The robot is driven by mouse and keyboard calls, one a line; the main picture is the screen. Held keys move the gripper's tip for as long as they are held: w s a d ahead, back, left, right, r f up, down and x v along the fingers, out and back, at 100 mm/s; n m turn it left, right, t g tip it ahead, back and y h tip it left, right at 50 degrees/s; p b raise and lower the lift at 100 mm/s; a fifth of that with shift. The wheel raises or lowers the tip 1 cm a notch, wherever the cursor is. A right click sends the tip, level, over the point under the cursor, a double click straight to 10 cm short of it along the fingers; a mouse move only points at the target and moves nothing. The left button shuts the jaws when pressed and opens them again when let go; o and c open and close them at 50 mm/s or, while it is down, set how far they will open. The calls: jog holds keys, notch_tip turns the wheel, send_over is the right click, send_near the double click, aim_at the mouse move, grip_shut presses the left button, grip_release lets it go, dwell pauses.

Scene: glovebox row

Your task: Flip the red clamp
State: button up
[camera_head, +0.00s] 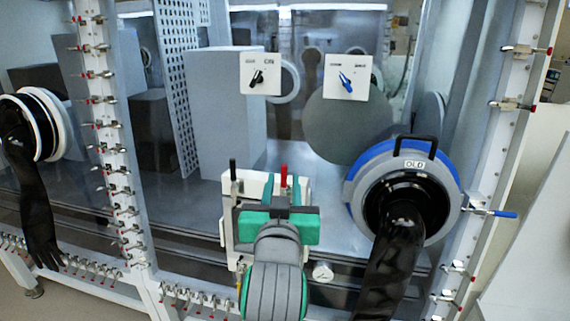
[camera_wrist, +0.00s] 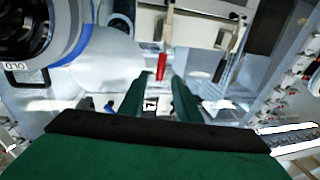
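The red clamp handle (camera_head: 283,177) stands upright at the right of a small white panel (camera_head: 229,215) on the glovebox front. In the wrist view the red handle (camera_wrist: 161,66) appears just beyond and between my fingertips. My gripper (camera_wrist: 158,82) has two green fingers spread apart with a gap around the line of the handle; I see no contact.
A black-tipped handle (camera_head: 233,170) stands at the panel's left. To the right is a blue-rimmed port (camera_head: 358,190) marked OLD with a hanging black glove (camera_head: 388,265), and a blue-tipped lever (camera_head: 497,213). Two white switch plates (camera_head: 348,77) are above. A gauge (camera_head: 323,271) sits lower right.

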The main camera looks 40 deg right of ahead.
aim_at(285, 163)
jog(key=x, duration=0.9)
jog(key=shift+w+d, duration=0.2)
jog(key=shift+d, duration=0.15)
jog(key=shift+w+a, duration=0.1)
grip_shut()
